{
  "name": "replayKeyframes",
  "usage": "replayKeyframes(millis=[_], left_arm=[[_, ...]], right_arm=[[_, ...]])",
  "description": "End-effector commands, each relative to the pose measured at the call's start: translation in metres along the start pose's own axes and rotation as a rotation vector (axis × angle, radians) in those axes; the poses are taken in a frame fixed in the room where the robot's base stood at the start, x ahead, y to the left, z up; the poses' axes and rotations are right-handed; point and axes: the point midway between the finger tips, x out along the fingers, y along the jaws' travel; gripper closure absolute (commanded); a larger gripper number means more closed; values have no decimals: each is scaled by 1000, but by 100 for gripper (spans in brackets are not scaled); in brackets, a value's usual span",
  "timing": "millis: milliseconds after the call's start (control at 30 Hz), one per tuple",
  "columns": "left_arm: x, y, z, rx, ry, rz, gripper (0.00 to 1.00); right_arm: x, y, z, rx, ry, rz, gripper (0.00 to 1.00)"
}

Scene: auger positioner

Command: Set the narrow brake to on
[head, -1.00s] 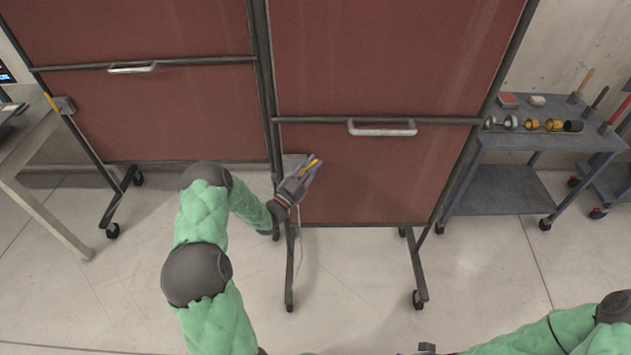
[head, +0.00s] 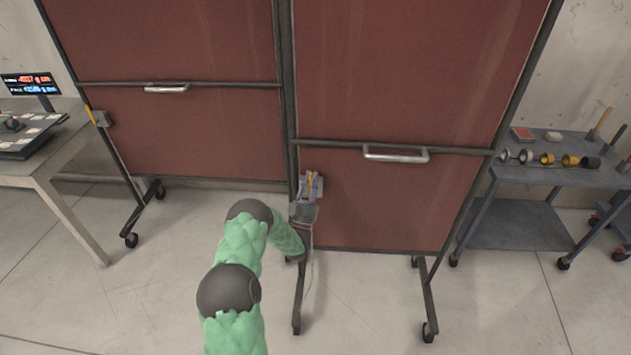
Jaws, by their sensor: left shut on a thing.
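The right-hand red panel (head: 375,205), which looks the narrower one, stands on a dark wheeled frame. My right gripper is out of view.
A table (head: 50,165) with a screen is far left. A blue-grey cart (head: 545,180) with rings and tools is at right. The floor in front is clear.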

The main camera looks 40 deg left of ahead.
Motion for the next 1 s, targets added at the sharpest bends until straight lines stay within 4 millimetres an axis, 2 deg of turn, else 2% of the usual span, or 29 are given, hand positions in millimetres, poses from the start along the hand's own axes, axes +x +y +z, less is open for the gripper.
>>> replayKeyframes(millis=[667,700,767,1000], left_arm=[[4,-5,-1,-37,12,-40,100],[4,-5,-1,-37,11,-39,68],[4,-5,-1,-37,12,-39,54],[2,-5,-1,-37,11,-39,54]], right_arm=[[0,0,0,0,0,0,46],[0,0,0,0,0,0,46],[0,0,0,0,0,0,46],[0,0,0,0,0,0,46]])
